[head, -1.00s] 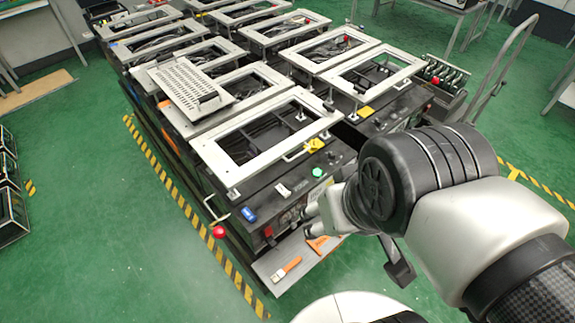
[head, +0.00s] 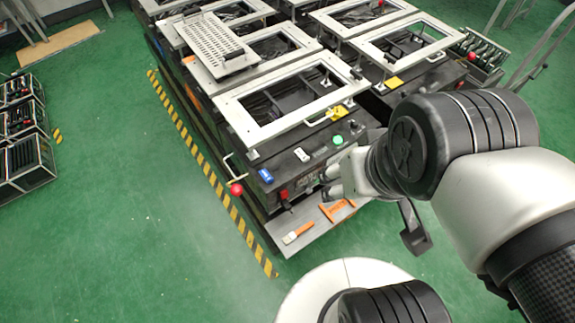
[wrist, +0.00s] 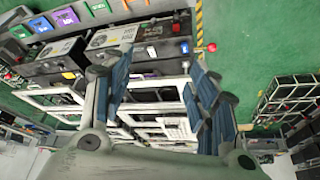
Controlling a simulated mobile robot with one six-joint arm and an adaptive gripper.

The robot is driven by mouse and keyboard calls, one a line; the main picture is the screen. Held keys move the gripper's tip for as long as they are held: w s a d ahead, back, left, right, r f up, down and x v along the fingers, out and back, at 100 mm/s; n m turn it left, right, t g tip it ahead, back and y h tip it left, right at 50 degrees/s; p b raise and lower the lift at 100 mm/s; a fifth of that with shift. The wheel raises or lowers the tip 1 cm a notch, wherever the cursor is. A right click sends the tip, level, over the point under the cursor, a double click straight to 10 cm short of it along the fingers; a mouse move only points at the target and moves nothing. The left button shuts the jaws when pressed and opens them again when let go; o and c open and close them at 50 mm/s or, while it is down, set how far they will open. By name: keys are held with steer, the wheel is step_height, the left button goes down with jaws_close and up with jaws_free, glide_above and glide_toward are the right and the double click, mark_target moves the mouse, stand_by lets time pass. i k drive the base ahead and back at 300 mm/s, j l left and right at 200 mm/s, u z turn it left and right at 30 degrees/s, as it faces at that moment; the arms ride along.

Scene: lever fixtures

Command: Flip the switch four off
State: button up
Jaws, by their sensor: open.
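The nearest lever fixture is a black box with a pale frame (head: 285,100) on top. On it are a red switch (head: 283,194), a blue piece (head: 265,174), a white piece (head: 301,155), a green button (head: 338,140) and a red-ball lever (head: 237,188). No number is readable, so I cannot tell which is switch four. My gripper (head: 328,184) is at the fixture's front right, near the red switch, with a gap between them. In the wrist view my gripper (wrist: 160,58) is open, with nothing between its fingers; black fixture boxes (wrist: 125,38) show beyond.
More framed fixtures stand behind. Black-and-yellow tape (head: 215,185) marks the floor. Black racks (head: 22,120) stand at the left. Green floor between is clear.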

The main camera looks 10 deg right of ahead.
mark_target(284, 194)
steer(key=k+j+z, duration=0.1)
steer(key=j+z, duration=0.35)
steer(key=k+j+z, duration=0.2)
steer(key=z, duration=0.2)
